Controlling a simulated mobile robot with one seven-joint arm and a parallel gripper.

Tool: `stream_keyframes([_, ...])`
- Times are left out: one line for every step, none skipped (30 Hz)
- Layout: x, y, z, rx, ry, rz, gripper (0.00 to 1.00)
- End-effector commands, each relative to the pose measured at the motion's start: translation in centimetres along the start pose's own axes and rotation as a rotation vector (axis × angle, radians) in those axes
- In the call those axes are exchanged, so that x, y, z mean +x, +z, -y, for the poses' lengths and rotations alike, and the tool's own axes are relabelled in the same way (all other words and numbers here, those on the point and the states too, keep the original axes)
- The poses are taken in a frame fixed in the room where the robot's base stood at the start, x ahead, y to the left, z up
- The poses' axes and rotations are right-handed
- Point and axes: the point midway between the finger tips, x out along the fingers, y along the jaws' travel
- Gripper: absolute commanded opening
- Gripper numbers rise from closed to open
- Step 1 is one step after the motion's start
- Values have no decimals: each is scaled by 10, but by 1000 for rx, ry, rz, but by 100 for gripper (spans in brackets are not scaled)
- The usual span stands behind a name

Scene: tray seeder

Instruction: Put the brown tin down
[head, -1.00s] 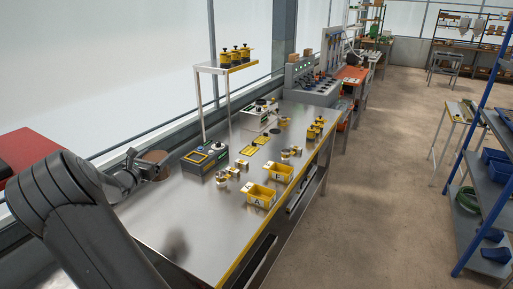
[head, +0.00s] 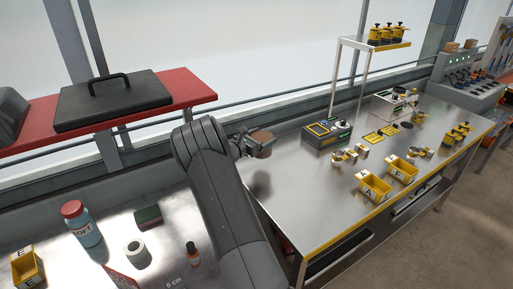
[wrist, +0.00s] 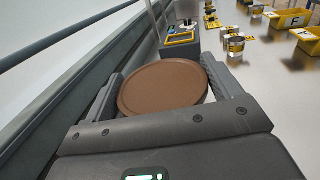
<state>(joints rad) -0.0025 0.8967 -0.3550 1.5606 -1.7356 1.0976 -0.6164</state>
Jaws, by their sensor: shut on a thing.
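The brown tin (head: 264,150) is round with a flat brown lid. My gripper (head: 250,146) is shut on it and holds it above the left end of the steel bench (head: 290,205), near the back edge. In the wrist view, the brown tin (wrist: 162,88) sits between the two fingers of my gripper (wrist: 165,92), with its lid facing the camera. The tin's underside is hidden in the wrist view. A dark blurred patch shows on the bench top below the tin in the head view.
A scale-like device (head: 325,133) stands beyond the tin, with small tins (head: 345,155) near it. Yellow bins (head: 374,186) stand at the bench's front edge. The near bench top is clear. A second surface at left holds a blue bottle (head: 84,228) and a tape roll (head: 137,252).

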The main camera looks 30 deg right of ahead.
Motion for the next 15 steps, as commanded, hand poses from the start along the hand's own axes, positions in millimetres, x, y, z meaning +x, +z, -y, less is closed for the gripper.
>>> stream_keyframes([-4,-6,-10,1,1,2,54])
stream_keyframes([-6,-10,-14,1,0,2,54])
stream_keyframes([-8,-13,-20,1,0,1,54])
stream_keyframes([-10,-16,-24,1,0,1,54])
stream_keyframes([-11,-17,-27,2,0,1,54])
stream_keyframes([-12,-19,-30,2,-1,2,54])
stream_keyframes([-13,-20,-31,1,-1,2,54])
stream_keyframes([-14,-21,-33,1,-1,2,54])
stream_keyframes([-14,-22,-34,0,-1,2,54])
stream_keyframes([-14,-24,-34,0,-1,2,54])
stream_keyframes([-15,-26,-34,0,-1,1,54])
stream_keyframes([-15,-30,-34,0,-1,1,54])
stream_keyframes([-15,-34,-34,0,-1,0,54])
stream_keyframes([-15,-39,-34,-1,-1,0,54])
stream_keyframes([-15,-45,-34,-2,-2,0,54])
